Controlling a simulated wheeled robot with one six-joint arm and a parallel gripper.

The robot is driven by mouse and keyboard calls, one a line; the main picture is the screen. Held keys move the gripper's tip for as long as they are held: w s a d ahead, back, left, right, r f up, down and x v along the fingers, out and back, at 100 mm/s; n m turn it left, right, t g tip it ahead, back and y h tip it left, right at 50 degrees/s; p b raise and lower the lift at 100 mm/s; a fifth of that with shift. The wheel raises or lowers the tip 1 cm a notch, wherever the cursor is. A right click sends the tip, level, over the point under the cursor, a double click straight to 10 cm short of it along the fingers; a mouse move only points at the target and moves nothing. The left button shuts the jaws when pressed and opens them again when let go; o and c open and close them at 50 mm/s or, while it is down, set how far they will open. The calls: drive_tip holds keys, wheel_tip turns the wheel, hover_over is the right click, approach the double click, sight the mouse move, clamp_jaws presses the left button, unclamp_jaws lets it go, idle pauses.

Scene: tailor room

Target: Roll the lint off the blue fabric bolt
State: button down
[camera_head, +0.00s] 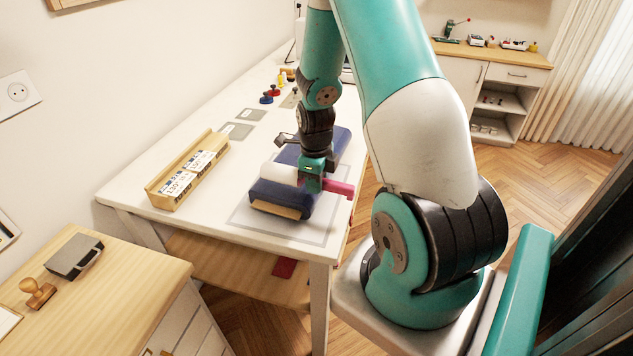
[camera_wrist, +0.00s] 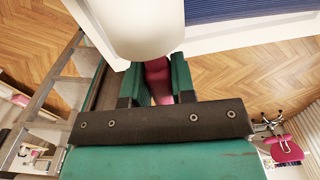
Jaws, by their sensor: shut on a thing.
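The blue fabric bolt (camera_head: 290,200) lies on the white table (camera_head: 215,180), inside a grey outlined rectangle. Its pale wooden end shows at the near side. A strip of its ribbed blue cloth shows in the wrist view (camera_wrist: 245,9). My gripper (camera_head: 312,178) is shut on the pinkish-red handle (camera_head: 339,188) of a lint roller. The roller's white roll (camera_head: 279,173) lies across the bolt's top; I cannot tell whether it touches. In the wrist view the white roll (camera_wrist: 140,28) is close to the camera, with the handle (camera_wrist: 158,82) between my fingers. No lint can be made out.
A wooden box with labelled cards (camera_head: 180,180) stands left of the bolt. Grey patches (camera_head: 236,131) and small coloured items (camera_head: 268,96) are farther back. A lower wooden cabinet with a stamp (camera_head: 38,293) is at front left. Clear tabletop lies between box and bolt.

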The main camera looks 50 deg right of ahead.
drive_tip(key=shift+r+p, duration=1.6)
drive_tip(key=shift+r, duration=0.55)
drive_tip(key=s+d, duration=0.3)
drive_tip(key=s, duration=0.6)
drive_tip(key=shift+s, duration=0.25)
drive_tip(key=shift+f, duration=0.1)
